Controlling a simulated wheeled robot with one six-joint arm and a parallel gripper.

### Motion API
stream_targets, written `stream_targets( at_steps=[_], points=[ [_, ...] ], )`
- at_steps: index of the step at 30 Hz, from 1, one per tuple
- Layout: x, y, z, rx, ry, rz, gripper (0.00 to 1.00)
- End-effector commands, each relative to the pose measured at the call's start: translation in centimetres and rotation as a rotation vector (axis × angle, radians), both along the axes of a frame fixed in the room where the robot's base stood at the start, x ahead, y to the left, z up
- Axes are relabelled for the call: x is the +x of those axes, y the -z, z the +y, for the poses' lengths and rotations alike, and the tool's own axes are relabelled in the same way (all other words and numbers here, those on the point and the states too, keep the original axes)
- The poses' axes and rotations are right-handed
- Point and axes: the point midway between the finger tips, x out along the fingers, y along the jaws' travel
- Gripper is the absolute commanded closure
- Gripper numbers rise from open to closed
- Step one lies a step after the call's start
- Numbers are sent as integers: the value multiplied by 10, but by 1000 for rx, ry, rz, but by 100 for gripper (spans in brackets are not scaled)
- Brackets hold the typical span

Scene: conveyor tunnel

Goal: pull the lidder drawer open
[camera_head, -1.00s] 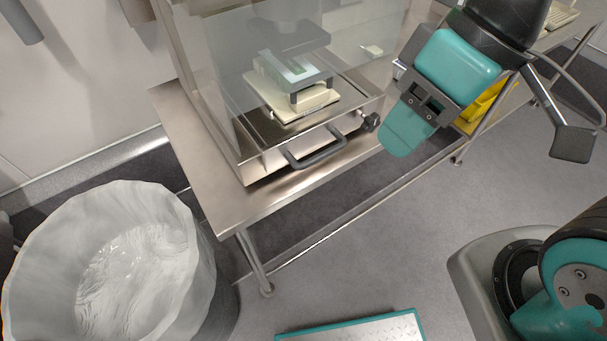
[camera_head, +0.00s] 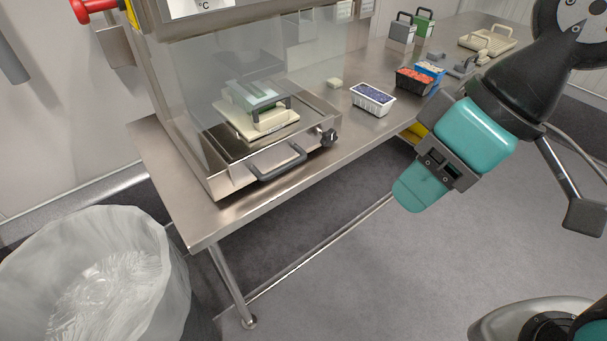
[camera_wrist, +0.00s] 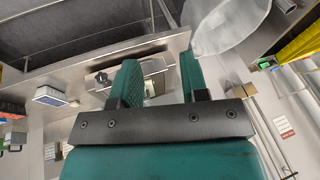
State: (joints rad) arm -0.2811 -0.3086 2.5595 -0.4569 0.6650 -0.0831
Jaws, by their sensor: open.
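The lidder (camera_head: 185,90) is a tall clear-walled machine on a steel table. Its drawer (camera_head: 240,172) is at the bottom front, with a dark bar handle (camera_head: 279,166) and a black knob (camera_head: 328,138) to the right. A cream tray holder with a dark-handled plate (camera_head: 258,102) sits inside above the drawer. My gripper (camera_head: 412,194) hangs to the right of the drawer, in front of the table, apart from the handle. In the wrist view my gripper (camera_wrist: 162,85) shows two teal fingers spread with nothing held; part of the lidder shows between and beyond them.
A bin with a clear liner (camera_head: 100,280) stands on the floor at lower left. Punnets of blue (camera_head: 373,98) and red (camera_head: 414,81) contents stand on the steel table (camera_head: 200,222) right of the lidder. The grey floor before the table is clear.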

Motion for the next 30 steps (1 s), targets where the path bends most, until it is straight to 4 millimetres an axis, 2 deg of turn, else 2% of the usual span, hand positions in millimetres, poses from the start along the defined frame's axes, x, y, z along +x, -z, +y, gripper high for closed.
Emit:
stream_targets(
  at_steps=[1,6,11,15,18,22,26,30],
  points=[
    [6,28,5,12,-42,-55,59],
    [40,91,22,37,-249,-375,59],
    [74,139,35,-10,-459,-732,59],
    [99,173,43,-114,-631,-1047,59],
    [112,190,47,-215,-736,-1251,59],
    [123,201,51,-351,-834,-1456,59],
    [128,204,52,-453,-891,-1581,59],
    [131,202,53,-504,-916,-1633,59]
  ],
)
